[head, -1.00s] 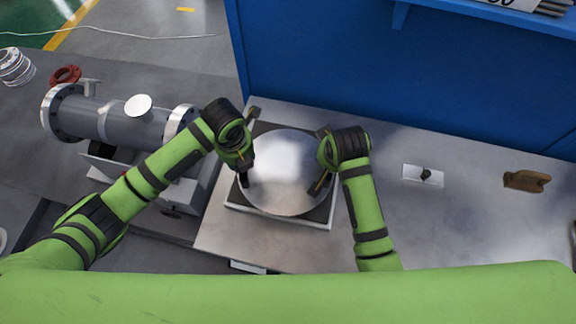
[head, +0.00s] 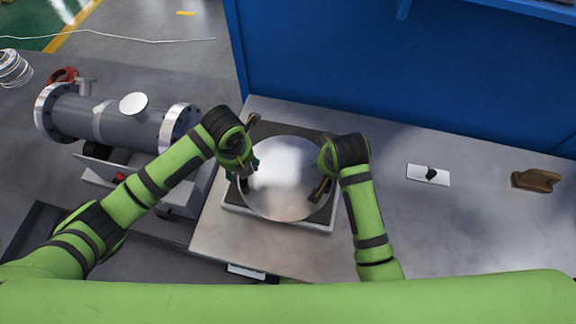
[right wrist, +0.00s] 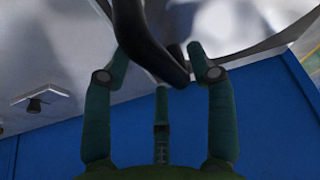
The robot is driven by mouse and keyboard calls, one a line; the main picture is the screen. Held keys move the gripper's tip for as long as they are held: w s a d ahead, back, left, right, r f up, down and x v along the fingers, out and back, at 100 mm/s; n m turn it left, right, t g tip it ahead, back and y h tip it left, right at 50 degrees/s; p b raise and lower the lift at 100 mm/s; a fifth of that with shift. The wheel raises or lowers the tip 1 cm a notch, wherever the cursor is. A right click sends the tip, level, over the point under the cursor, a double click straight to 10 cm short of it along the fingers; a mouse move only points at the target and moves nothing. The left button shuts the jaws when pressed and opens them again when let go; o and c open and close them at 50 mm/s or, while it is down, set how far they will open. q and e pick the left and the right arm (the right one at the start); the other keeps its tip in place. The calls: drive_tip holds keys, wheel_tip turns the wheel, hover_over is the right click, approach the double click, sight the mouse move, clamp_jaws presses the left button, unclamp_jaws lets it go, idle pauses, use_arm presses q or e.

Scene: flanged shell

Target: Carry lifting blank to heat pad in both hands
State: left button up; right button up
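The lifting blank (head: 287,180), a round shiny metal disc with black bar handles at its sides, lies over the heat pad (head: 233,207), a dark square plate with a pale metal edge. My left gripper (head: 243,169) is at the disc's left handle, with fingers spread to either side. My right gripper (head: 322,170) is at the right handle. In the right wrist view, the right gripper's fingers (right wrist: 163,58) stand apart with the black handle (right wrist: 150,42) between them, a gap showing. The contact between disc and pad is mostly hidden.
The pad sits on a grey metal table (head: 400,230) with a blue panel (head: 400,90) behind. To the right are a small white plate with a black knob (head: 428,174) and a brown block (head: 535,180). A flanged grey pipe shell (head: 130,124) stands at left.

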use_arm(q)
drive_tip(key=shift+r, duration=0.15)
use_arm(e)
drive_tip(key=shift+r, duration=0.25)
use_arm(q)
wheel_tip(320, 180, up, 12)
drive_tip(key=s, duration=0.2)
use_arm(e)
drive_tip(key=v, duration=1.1)
drive_tip(key=shift+s+r, duration=0.25)
use_arm(q)
drive_tip(key=shift+f, duration=0.2)
use_arm(e)
drive_tip(key=shift+f, duration=0.1)
